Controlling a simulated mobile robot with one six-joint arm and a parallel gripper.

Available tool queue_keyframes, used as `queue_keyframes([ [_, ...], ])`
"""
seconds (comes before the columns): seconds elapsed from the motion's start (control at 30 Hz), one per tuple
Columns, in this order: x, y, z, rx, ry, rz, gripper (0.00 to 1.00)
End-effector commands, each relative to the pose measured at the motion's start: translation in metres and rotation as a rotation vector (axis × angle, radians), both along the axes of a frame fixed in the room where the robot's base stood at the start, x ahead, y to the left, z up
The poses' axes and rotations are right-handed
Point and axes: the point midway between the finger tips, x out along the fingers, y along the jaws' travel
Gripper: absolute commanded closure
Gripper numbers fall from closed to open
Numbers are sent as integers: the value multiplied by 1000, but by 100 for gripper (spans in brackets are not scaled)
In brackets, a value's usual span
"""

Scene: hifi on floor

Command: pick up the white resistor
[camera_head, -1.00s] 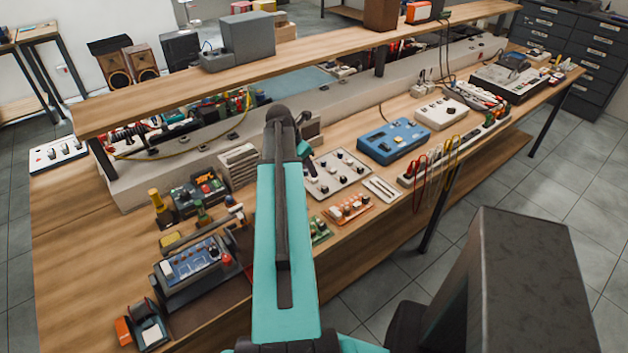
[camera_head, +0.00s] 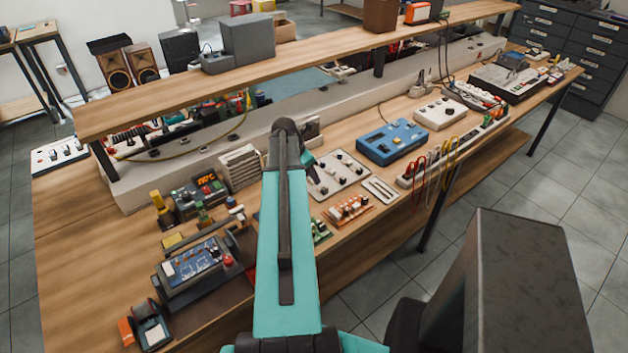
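I cannot make out a white resistor for certain; small parts on the bench are too small to tell apart. An orange board (camera_head: 350,209) with small pale parts lies near the bench's front edge, beside a small white tray (camera_head: 380,189). My teal arm rises over the front of the bench and covers part of it. A short teal and dark piece of my arm (camera_head: 310,166) shows just right of its upper joint, by the grey panel with knobs (camera_head: 341,174). My gripper's fingertips are hidden, so I cannot see whether they hold anything.
The wooden bench (camera_head: 80,240) is crowded. A blue instrument (camera_head: 392,142), a white box (camera_head: 440,113) and a power strip with hanging cables (camera_head: 470,143) stand to the right. A blue-faced device (camera_head: 195,265) stands left of my arm. A raised shelf (camera_head: 320,58) runs behind. The bench's left end is mostly bare.

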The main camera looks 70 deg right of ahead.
Motion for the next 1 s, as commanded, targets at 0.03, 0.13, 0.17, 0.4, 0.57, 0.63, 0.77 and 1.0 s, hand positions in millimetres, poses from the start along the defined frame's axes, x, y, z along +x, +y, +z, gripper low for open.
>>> queue_keyframes([
  [0.03,-1,-2,-4,2,1,-1,66],
  [0.13,-2,-5,-11,0,0,0,66],
  [0.17,-3,-5,-13,1,1,0,66],
  [0.4,-3,-6,-19,0,0,1,66],
  [0.57,-3,-6,-19,0,0,1,66],
  [0.63,-3,-6,-19,0,0,1,66],
  [0.77,-3,-6,-19,0,0,1,66],
  [1.0,-3,-6,-18,0,0,2,89],
])
